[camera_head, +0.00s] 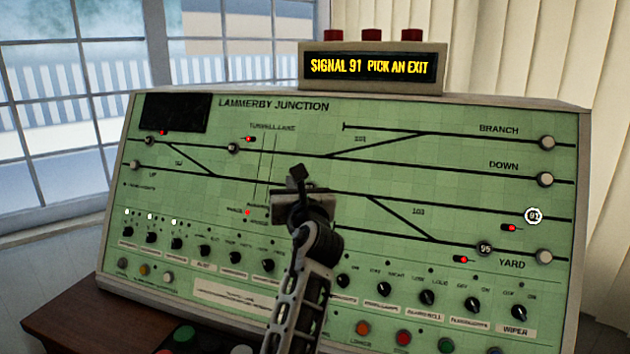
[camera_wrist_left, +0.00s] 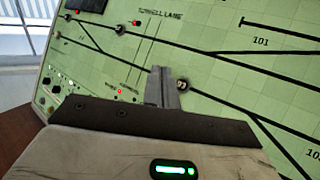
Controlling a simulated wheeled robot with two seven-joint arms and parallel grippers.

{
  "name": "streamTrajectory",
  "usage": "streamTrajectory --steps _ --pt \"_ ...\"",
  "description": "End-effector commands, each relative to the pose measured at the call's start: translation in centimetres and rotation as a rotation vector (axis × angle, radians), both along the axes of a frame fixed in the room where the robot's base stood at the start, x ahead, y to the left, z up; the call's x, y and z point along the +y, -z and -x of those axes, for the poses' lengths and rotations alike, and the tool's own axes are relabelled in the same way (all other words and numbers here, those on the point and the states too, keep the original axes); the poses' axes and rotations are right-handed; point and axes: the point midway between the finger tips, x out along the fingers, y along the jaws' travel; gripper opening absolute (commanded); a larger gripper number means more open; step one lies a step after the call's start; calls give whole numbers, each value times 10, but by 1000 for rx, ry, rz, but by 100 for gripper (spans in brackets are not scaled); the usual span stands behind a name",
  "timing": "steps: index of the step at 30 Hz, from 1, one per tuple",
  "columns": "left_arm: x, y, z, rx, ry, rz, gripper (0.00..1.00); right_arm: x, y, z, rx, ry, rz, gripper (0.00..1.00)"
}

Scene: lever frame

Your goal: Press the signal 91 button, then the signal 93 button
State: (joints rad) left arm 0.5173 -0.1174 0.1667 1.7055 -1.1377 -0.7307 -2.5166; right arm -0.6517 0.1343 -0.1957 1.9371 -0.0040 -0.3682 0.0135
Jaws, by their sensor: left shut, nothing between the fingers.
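The signal 91 button (camera_head: 533,216) is at the right of the green panel, with a bright white ring around its number. The display (camera_head: 370,66) reads "SIGNAL 91 PICK AN EXIT". My left gripper (camera_head: 298,174) is shut and empty in front of the panel's middle, covering part of the track lines. In the left wrist view its fingertips (camera_wrist_left: 161,72) are just left of a small round button (camera_wrist_left: 182,85) on a track line; I cannot read its number or tell whether they touch the panel. I cannot make out a button marked 93. My right gripper is not in view.
The sloped panel (camera_head: 290,120) carries other round buttons, including one marked 95 (camera_head: 484,249) and one by YARD (camera_head: 544,257). Rows of black knobs (camera_head: 427,297) and coloured buttons (camera_head: 404,338) line its lower part. Red lamps (camera_head: 372,35) top the display.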

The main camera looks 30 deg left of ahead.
Motion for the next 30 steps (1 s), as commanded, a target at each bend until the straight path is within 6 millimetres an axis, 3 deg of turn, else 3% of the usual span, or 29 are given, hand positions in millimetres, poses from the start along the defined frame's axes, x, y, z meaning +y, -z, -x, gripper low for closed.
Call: streamTrajectory --steps 11,15,20,30 --pt "1 4 -5 -1 1 3 0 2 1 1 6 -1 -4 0" --pt "4 11 -18 0 1 3 0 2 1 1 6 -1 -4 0" --pt "8 30 -38 -5 3 5 0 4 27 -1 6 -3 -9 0" --pt "15 41 -70 -3 2 2 0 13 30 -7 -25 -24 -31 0"
